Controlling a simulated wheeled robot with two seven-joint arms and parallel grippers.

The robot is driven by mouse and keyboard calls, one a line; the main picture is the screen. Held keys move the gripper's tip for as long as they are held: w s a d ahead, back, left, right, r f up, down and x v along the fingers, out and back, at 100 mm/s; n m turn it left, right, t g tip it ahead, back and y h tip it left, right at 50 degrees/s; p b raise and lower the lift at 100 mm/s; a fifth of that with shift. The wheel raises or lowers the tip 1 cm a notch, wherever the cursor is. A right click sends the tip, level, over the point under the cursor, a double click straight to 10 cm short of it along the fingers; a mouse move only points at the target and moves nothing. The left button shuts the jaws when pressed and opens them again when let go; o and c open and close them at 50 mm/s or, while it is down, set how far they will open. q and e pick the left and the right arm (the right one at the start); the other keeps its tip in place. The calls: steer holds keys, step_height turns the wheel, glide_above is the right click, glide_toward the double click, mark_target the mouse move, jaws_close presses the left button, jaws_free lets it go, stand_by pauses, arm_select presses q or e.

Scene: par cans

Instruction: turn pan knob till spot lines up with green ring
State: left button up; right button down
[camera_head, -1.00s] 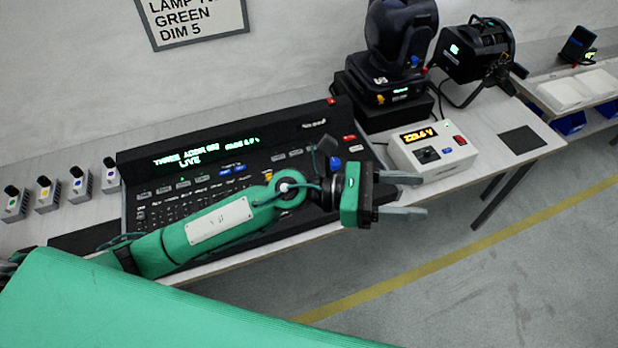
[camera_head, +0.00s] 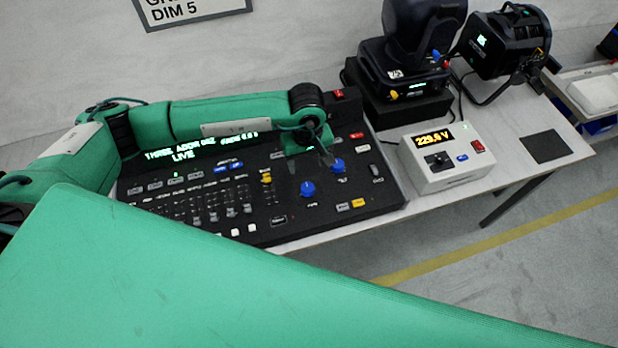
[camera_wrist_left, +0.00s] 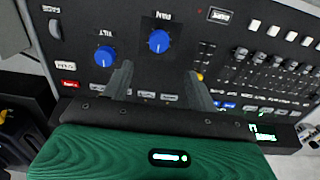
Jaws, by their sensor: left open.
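The pan knob (camera_head: 307,189) is a blue knob on the black lighting console (camera_head: 265,222); in the left wrist view the knob (camera_wrist_left: 159,41) sits under a PAN label. The similar tilt knob (camera_head: 337,165) is up and to its right. My left gripper (camera_head: 327,157) is over the console, pointing down near both knobs, largely hidden by its own arm in the head view. In the left wrist view the open, empty fingers (camera_wrist_left: 158,80) point toward the pan knob, which lies just beyond the tips in line with the gap. No light spot or green ring shows. My right gripper is out of view.
A moving-head lamp (camera_head: 420,45) stands behind the console, with another black lamp (camera_head: 505,42) to its right. A white power box (camera_head: 445,175) reading about 229 V stands right of the console. A black square pad (camera_head: 549,146) lies on the bench beyond it.

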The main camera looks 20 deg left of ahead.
mark_target(308, 187)
arm_select(q)
step_height(308, 187, down, 3)
steer(key=shift+s+f+p, duration=0.1)
steer(key=shift+f+p, duration=0.1)
steer(key=shift+p, duration=0.5)
step_height(308, 187, down, 2)
steer(key=shift+f+p, duration=0.1)
steer(key=shift+p, duration=0.3)
step_height(308, 187, down, 5)
steer(key=shift+f+p, duration=0.1)
steer(key=shift+p, duration=0.7)
steer(key=shift+f, duration=0.3)
steer(key=shift+w+f, duration=0.2)
steer(key=shift+f, duration=0.05)
steer(key=c, duration=0.9)
steer(key=shift+c, duration=0.4)
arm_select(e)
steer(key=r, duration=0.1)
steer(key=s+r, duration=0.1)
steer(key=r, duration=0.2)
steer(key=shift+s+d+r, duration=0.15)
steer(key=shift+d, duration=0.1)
